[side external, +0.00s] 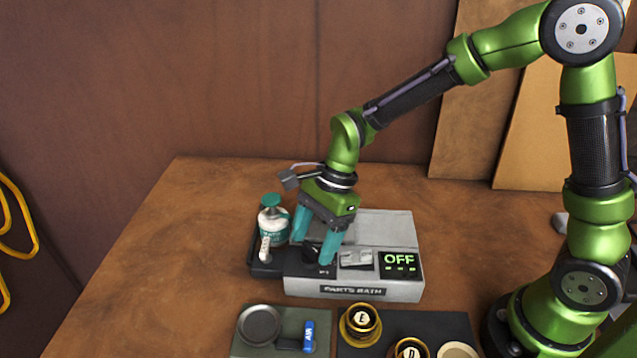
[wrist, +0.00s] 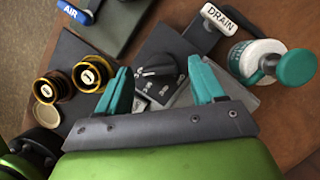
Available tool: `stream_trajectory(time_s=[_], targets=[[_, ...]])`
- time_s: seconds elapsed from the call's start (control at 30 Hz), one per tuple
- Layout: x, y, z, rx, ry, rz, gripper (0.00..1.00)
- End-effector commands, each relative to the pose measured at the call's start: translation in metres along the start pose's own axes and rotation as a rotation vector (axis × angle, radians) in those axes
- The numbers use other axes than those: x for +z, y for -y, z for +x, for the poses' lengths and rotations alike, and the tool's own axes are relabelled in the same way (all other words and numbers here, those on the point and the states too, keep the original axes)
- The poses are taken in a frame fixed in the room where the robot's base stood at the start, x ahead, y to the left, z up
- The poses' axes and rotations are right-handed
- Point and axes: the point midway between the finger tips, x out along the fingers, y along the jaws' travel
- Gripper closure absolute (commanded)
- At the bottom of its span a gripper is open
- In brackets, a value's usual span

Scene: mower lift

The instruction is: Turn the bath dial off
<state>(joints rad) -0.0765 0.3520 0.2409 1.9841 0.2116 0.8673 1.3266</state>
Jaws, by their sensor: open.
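The parts bath (side external: 345,288) is a grey box on the brown bench, with a lit green panel reading OFF (side external: 399,261) at its front right. The black bath dial (wrist: 157,66) shows in the wrist view, on a dark plate with printed marks. In the side view the dial (side external: 312,252) is partly hidden by my gripper. My gripper (side external: 313,249) is open, with its teal fingers pointing down at the dial. In the wrist view the fingers (wrist: 161,84) stand on either side of the dial, apart from each other. I cannot tell whether they touch it.
A white DRAIN lever (wrist: 219,18) and a bottle with a teal cap (side external: 272,218) stand close to the left of my gripper. A blue AIR lever (side external: 308,337) and brass caps (side external: 361,325) are in front. The bench's left part is clear.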

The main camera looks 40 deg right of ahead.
Motion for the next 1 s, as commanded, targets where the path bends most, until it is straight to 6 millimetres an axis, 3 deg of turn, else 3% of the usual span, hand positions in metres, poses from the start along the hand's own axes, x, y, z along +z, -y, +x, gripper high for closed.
stream_trajectory(time_s=[0.4,0.77,1.0], targets=[[-0.0001,-0.0003,0.008,0.0,0.0,0.0,0.33],[-0.0002,-0.0002,0.0076,0.0,0.0,0.0,0.88],[-0.0002,0.0001,0.0075,0.008,0.0,-0.019,0.88]])
